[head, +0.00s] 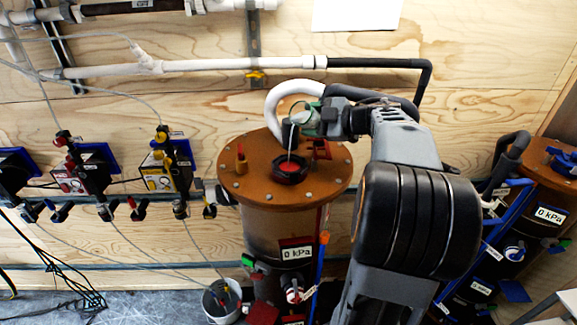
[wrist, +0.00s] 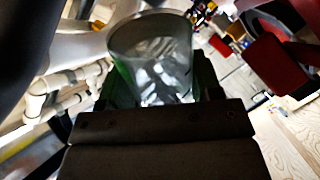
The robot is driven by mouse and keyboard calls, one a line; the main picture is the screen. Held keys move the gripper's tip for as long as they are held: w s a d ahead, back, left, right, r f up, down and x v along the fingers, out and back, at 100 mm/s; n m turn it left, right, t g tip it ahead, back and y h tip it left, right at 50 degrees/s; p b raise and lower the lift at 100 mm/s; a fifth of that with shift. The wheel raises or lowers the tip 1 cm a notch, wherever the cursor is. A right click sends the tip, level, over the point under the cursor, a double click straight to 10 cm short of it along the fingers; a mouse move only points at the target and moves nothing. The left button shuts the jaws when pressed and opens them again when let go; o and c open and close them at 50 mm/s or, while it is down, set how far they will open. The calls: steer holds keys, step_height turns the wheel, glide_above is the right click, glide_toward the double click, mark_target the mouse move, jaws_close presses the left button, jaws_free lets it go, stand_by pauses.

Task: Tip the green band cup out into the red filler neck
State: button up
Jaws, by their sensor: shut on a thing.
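The green band cup (head: 306,122) is held over the orange-brown lid of the middle tank in the head view. It looks tipped to the left, with a thin pale streak below it towards the red filler neck (head: 290,168). My gripper (head: 322,121) is shut on the cup. In the wrist view the clear cup (wrist: 152,55) fills the space past my gripper's dark fingers, with green at its sides. I cannot tell how much is inside it. A red ring with a dark middle shows at the upper right of the wrist view.
The tank lid (head: 245,190) carries bolts and a small red-and-yellow valve (head: 241,158) left of the neck. A white curved pipe (head: 285,97) arches close behind the cup. A second tank (head: 555,175) stands at the right, and a white bucket (head: 221,300) sits on the floor.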

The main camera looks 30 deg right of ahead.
steer(key=shift+f+n+h+b, duration=0.4)
steer(key=shift+n+b, duration=0.5)
steer(key=shift+b, duration=1.4)
steer(key=shift+r+n+h+b, duration=0.45)
steer(key=shift+n+b, duration=0.15)
steer(key=shift+b, duration=0.6)
steer(key=shift+s+a+f+n+h+b, duration=0.25)
steer(key=shift+a+n+h+b, duration=0.15)
steer(key=shift+n+b, duration=0.35)
stand_by(1.1)
steer(key=shift+a+r+n+t+h, duration=0.25)
steer(key=shift+r+n+t, duration=0.2)
steer(key=shift+n, duration=0.1)
stand_by(1.1)
steer(key=shift+s+a+f+n+b, duration=0.15)
steer(key=shift+a+f+n+b, duration=0.2)
steer(key=shift+b, duration=0.35)
